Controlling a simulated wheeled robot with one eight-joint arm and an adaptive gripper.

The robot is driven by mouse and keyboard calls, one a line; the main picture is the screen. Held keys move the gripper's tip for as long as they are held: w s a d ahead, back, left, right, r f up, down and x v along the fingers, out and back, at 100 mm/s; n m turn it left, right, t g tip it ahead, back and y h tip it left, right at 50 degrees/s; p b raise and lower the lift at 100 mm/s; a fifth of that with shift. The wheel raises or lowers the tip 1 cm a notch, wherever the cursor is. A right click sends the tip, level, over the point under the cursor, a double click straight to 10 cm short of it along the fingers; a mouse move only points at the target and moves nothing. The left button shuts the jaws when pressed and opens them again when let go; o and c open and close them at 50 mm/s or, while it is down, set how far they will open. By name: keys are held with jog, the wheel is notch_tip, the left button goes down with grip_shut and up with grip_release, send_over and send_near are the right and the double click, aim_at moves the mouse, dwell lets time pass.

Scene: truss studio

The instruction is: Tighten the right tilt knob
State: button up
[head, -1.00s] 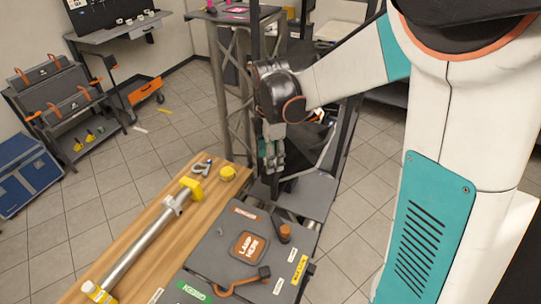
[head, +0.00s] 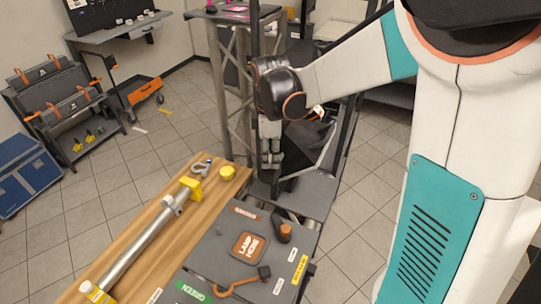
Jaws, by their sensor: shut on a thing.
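My gripper (head: 271,166) points down from my wrist beside the black lamp fixture (head: 307,138) at the truss stand. Its fingers are close together at the fixture's near left side, shut on what I take to be the right tilt knob. The knob itself is hidden by the fingers, and how far it is turned cannot be seen. The fixture is dark and partly covered by my wrist and arm.
A wooden bench (head: 135,226) in front carries a metal pole with yellow clamps (head: 150,238), a yellow roll (head: 227,172) and a shackle (head: 201,168). A grey case lid (head: 215,255) marked "LAMP HERE" lies close by. The truss (head: 232,85) rises just left of my gripper.

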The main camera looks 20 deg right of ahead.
aim_at(270, 158)
jog(key=m+b, duration=0.1)
jog(key=m, duration=1.2)
jog(key=shift+m+b, duration=0.4)
dwell(0.3)
jog(key=o, duration=1.1)
notch_tip(270, 158, up, 12)
